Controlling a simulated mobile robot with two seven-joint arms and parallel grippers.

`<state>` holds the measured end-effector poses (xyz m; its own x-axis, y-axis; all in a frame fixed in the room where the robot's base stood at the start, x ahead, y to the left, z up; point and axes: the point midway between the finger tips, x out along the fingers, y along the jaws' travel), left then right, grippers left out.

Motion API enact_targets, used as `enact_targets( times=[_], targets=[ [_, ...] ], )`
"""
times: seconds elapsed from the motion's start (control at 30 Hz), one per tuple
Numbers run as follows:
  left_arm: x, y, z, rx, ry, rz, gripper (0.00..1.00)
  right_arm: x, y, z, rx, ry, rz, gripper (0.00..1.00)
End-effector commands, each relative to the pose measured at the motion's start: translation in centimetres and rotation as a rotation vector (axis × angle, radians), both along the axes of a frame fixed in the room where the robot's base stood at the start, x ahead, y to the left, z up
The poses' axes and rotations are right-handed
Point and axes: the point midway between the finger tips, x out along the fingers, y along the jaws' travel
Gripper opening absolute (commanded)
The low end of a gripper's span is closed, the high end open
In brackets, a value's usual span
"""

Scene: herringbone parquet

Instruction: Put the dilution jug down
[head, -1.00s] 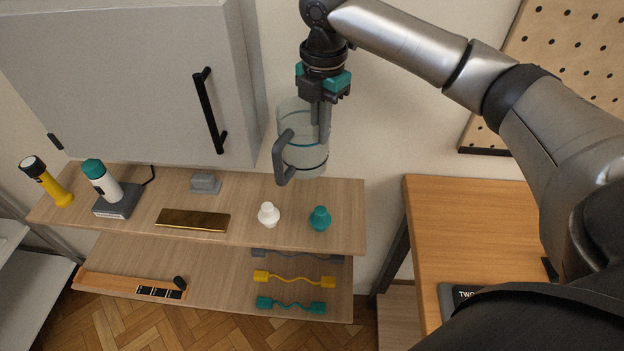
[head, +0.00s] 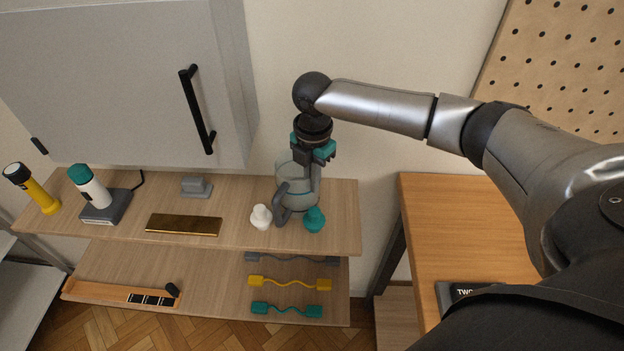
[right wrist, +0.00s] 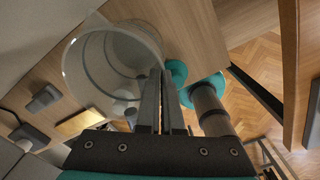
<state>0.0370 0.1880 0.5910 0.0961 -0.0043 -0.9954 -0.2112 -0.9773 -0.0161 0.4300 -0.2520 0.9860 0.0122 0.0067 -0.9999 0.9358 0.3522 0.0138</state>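The dilution jug (head: 296,192) is clear, with a grey handle on its front left side and a teal line around it. It is upright at the right part of the upper wooden shelf (head: 340,238). I cannot tell whether its base touches the shelf. My right gripper (head: 316,182) points down at the jug's right side. In the right wrist view the fingers (right wrist: 163,102) are close together on the wall of the open jug (right wrist: 108,62). My left gripper is not in view.
A white knob-shaped piece (head: 261,217) and a teal one (head: 314,219) stand close in front of the jug. A gold bar (head: 184,225), a grey block (head: 196,187), a white bottle (head: 91,188) on a dock and a yellow torch (head: 33,189) are further left. A cabinet (head: 120,80) hangs above.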

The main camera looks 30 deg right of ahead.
Motion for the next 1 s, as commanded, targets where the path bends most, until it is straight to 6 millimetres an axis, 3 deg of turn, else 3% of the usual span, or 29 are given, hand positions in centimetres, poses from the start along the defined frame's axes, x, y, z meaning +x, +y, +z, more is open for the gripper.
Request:
enact_targets(
  times=[0.23,0.53,0.83,1.0],
  targets=[
    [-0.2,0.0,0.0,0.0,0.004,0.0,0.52,0.0,0.0,-0.2,0.001,0.0,0.0,0.0],
    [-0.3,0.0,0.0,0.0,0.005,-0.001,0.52,0.0,0.0,-0.2,0.001,0.0,0.0,0.33],
    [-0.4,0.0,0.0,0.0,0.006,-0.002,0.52,0.1,0.0,0.2,0.001,-0.002,0.0,0.33],
    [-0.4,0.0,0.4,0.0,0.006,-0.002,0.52,0.1,0.0,2.7,0.001,-0.004,0.001,0.33]
  ],
)
